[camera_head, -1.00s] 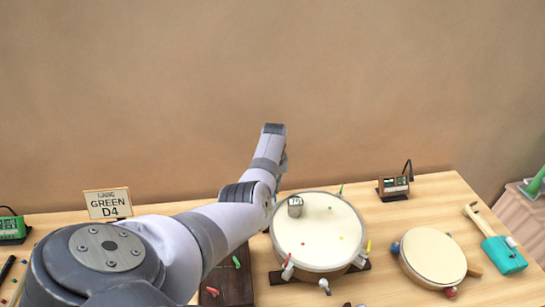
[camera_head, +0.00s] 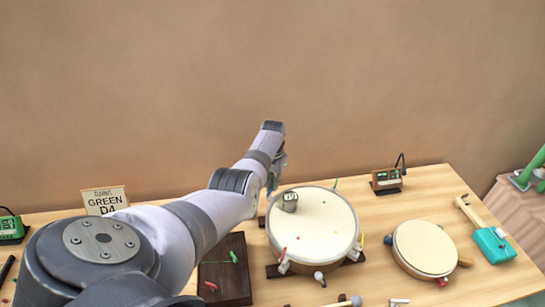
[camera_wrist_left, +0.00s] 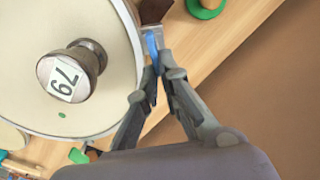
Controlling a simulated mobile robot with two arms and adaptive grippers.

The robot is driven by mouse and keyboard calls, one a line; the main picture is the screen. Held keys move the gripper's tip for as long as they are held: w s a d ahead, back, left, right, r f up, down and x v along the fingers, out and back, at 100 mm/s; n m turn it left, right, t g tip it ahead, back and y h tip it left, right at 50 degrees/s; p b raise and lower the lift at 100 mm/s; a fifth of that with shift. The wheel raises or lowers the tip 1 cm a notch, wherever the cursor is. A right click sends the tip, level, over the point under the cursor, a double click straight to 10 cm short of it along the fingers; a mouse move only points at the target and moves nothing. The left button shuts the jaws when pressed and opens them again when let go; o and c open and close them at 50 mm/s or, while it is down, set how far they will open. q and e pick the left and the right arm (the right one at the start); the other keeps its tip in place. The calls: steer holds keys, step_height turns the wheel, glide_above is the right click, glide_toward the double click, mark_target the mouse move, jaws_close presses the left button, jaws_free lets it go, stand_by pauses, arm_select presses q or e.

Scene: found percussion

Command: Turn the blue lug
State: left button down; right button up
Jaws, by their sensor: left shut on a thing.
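The blue lug (camera_wrist_left: 152,45) shows in the left wrist view at the rim of a large round drum, beside a metal bracket. My left gripper (camera_wrist_left: 158,68) is shut on the blue lug, though its tips hide part of the contact. In the head view my left gripper (camera_head: 273,183) is at the upper left rim of the large drum (camera_head: 325,235), and the lug is hard to make out there. The drum has a cream skin (camera_wrist_left: 100,25) with small coloured dots. My right gripper is not in view.
A metal weight (camera_head: 288,201) marked 79 stands on the drum skin near my left gripper. A smaller drum (camera_head: 430,245), a teal-headed mallet (camera_head: 493,245) and a small tuner (camera_head: 387,180) are to the right. A sign (camera_head: 104,200) reads GREEN D4.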

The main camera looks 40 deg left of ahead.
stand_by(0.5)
arm_select(q)
steer(key=c, duration=1.8)
jaws_free()
steer(key=shift+r, duration=0.1)
step_height(320, 180, up, 12)
steer(key=shift+f, duration=0.1)
